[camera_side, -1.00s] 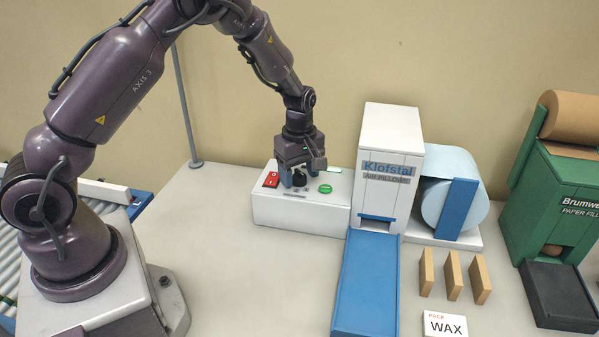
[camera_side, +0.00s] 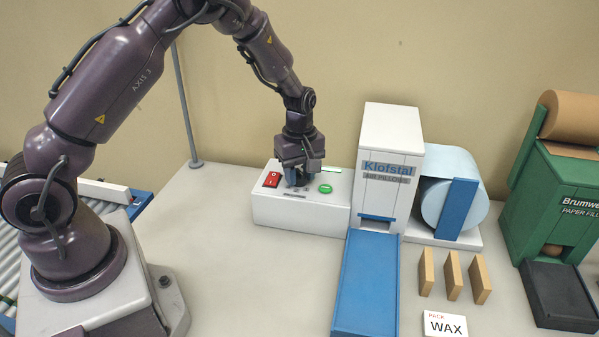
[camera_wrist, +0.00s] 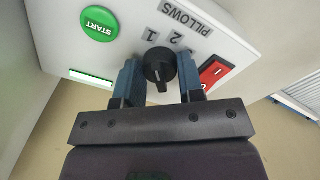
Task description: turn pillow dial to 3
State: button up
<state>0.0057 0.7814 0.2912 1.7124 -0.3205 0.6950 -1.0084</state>
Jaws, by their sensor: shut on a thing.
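The pillow dial (camera_wrist: 159,66) is a small black knob on the white control box (camera_side: 300,214), seen in the wrist view below the PILLOWS label (camera_wrist: 184,18). The numbers 1 (camera_wrist: 152,35) and 2 (camera_wrist: 176,38) show beside it; I cannot see a 3. A pale mark shows on the knob's lower end, but I cannot tell which number it points at. My gripper (camera_side: 297,183) is down at the box top, its blue fingers (camera_wrist: 160,72) on either side of the dial and shut on it. In the side view the fingers mostly hide the dial.
A red rocker switch (camera_side: 271,180) and a green START button (camera_side: 325,188) sit close on either side of my gripper. The white Klofstal machine (camera_side: 390,150) stands just right of the box, with a blue chute (camera_side: 367,285) in front. The table left of the chute is clear.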

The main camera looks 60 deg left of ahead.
aim_at(299, 171)
jog(key=m, duration=0.8)
jog(key=shift+m, duration=0.4)
jog(key=m, duration=0.3)
jog(key=shift+m, duration=0.3)
jog(key=m, duration=0.4)
jog(key=o, duration=0.9)
notch_tip(299, 171, up, 13)
jog(key=shift+r, duration=0.1)
